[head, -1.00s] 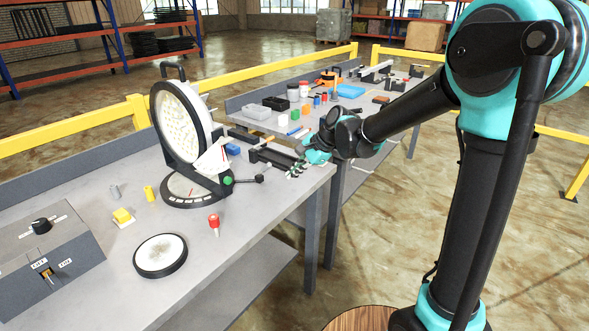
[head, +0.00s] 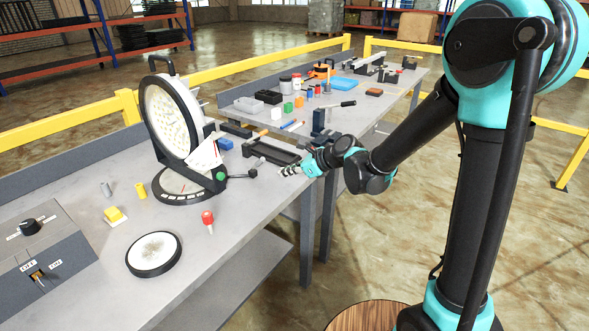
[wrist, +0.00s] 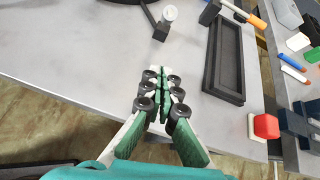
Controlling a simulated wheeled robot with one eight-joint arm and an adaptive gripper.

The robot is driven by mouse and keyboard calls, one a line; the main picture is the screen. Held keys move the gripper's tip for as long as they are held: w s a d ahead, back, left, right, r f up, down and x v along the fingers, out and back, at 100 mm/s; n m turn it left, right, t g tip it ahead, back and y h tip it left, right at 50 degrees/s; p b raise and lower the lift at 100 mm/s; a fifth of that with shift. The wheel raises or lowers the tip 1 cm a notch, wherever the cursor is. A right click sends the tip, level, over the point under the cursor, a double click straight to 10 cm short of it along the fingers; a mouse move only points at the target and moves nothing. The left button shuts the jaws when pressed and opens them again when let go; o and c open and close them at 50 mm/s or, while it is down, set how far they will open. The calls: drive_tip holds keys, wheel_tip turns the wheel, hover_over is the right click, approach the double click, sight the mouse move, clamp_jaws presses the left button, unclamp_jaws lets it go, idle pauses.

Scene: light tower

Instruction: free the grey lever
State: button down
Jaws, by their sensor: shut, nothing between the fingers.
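The round lamp (head: 170,122) stands upright on its dial base (head: 184,186) on the grey bench. A short dark lever with a ball end (head: 253,172) sticks out from the base beside a green knob (head: 220,176). A light grey knob-like end (head: 258,162) shows just beside it; I cannot tell which part is the grey lever. In the wrist view a dark arm (wrist: 160,30) and a pale grey end (wrist: 169,13) lie ahead of my fingers, apart from them. My gripper (head: 288,170) is shut and empty near the bench's front edge; its fingertips also show in the wrist view (wrist: 160,74).
A long black tray (head: 272,150) lies just behind my gripper, and right of it in the wrist view (wrist: 225,60). A red-topped peg (head: 208,221), a round disc (head: 153,254) and a switch box (head: 40,255) occupy the near bench. A second bench holds bins and tools.

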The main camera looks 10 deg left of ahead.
sight(258, 164)
drive_tip(key=x, duration=0.3)
drive_tip(key=shift+a+r, duration=0.6)
drive_tip(key=shift+a, duration=0.35)
drive_tip(key=shift+w+a+r, duration=0.2)
drive_tip(key=shift+a+r, duration=0.4)
drive_tip(key=shift+a, duration=0.1)
drive_tip(key=shift+w+a+r+g+h, duration=0.15)
drive_tip(key=shift+a+r+g+h, duration=0.25)
drive_tip(key=shift+r+h, duration=0.35)
drive_tip(key=shift+w+a+r+g+h, duration=0.15)
drive_tip(key=shift+a+r+g+h, duration=0.2)
drive_tip(key=shift+h, duration=0.6)
drive_tip(key=shift+w+a+r, duration=0.2)
drive_tip(key=shift+a+r, duration=0.15)
